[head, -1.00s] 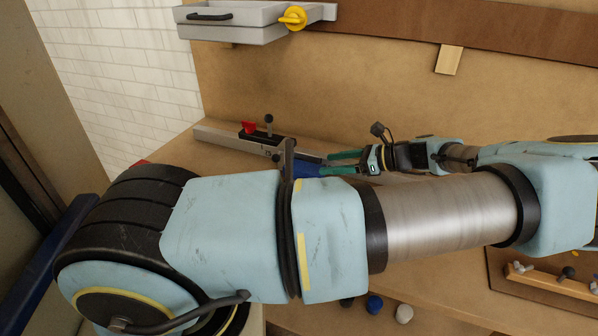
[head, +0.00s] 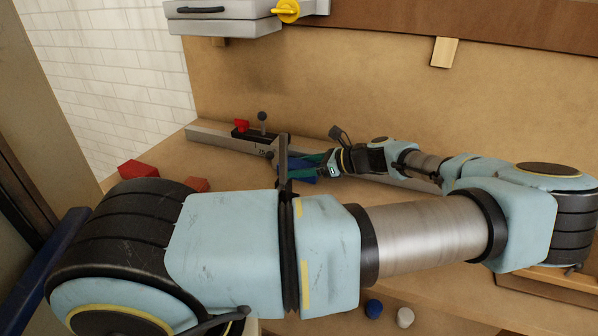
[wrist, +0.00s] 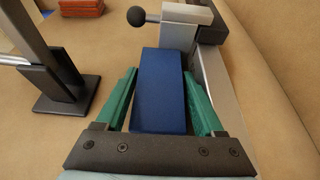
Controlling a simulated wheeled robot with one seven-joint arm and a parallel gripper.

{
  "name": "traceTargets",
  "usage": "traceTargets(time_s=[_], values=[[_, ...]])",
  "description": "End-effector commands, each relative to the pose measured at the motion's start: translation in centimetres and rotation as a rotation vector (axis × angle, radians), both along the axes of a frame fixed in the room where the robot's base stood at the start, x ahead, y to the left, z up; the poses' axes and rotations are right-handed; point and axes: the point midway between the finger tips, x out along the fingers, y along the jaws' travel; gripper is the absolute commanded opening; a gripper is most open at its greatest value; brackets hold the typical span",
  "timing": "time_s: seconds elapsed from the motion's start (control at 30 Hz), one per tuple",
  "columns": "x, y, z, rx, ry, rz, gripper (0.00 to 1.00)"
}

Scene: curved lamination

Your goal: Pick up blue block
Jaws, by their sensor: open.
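The blue block (wrist: 160,92) lies on the wooden worktop between the two green fingers of my gripper (wrist: 162,100) in the wrist view. The fingers are open, one along each long side of it. A gap shows on the left; on the right the finger is very close, and I cannot tell if it touches. In the head view the blue block (head: 301,169) is partly hidden behind my gripper (head: 312,167) and a dark upright post.
A grey rail (head: 215,134) with a red-topped, black-knobbed clamp lies just behind the block. A black-footed stand (wrist: 66,88) is close on the left in the wrist view. Red blocks (head: 138,170) lie at the left. Blue and white knobs (head: 405,317) show at the bottom.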

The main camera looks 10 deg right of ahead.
Motion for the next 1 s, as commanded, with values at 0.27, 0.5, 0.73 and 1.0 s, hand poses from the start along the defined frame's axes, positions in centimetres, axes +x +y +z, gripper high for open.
traceTargets(time_s=[0.27,0.5,0.73,1.0], values=[[-0.02,-0.04,0.0,0.0,0.0,0.0,0.42],[-0.03,-0.05,-0.02,-0.001,0.0,0.0,0.15],[-0.03,-0.05,-0.01,0.0,0.0,0.0,0.0],[-0.03,-0.07,0.34,-0.001,0.0,0.0,0.0]])
